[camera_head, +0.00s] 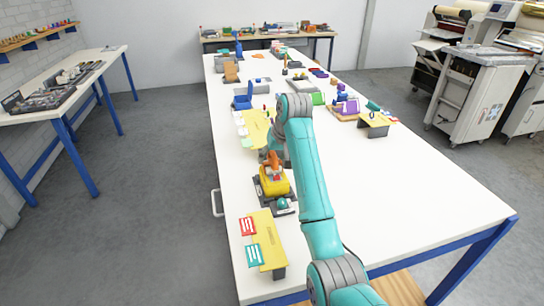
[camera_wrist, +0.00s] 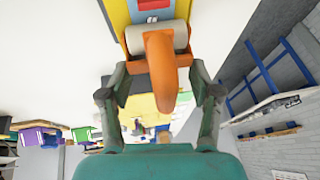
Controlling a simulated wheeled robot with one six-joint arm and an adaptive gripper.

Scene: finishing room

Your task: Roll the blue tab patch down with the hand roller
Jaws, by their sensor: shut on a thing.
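My gripper (camera_wrist: 160,80) is shut on the hand roller (camera_wrist: 160,62), its two fingers on either side of the orange handle. The roller's pale cylinder (camera_wrist: 154,39) lies close to a yellow surface with a blue patch (camera_wrist: 148,16) at the top of the wrist view. A red piece shows on the blue patch, which is cut off by the frame. I cannot tell whether the cylinder touches it. In the head view the orange roller (camera_head: 271,160) is above a yellow block (camera_head: 274,187) on a dark base. The blue patch is not clear there.
A yellow board (camera_head: 268,242) with a red patch (camera_head: 248,226) and a teal patch (camera_head: 254,255) is at the near left edge. A larger yellow piece (camera_head: 257,130) lies beyond my gripper. Several fixtures stand farther back.

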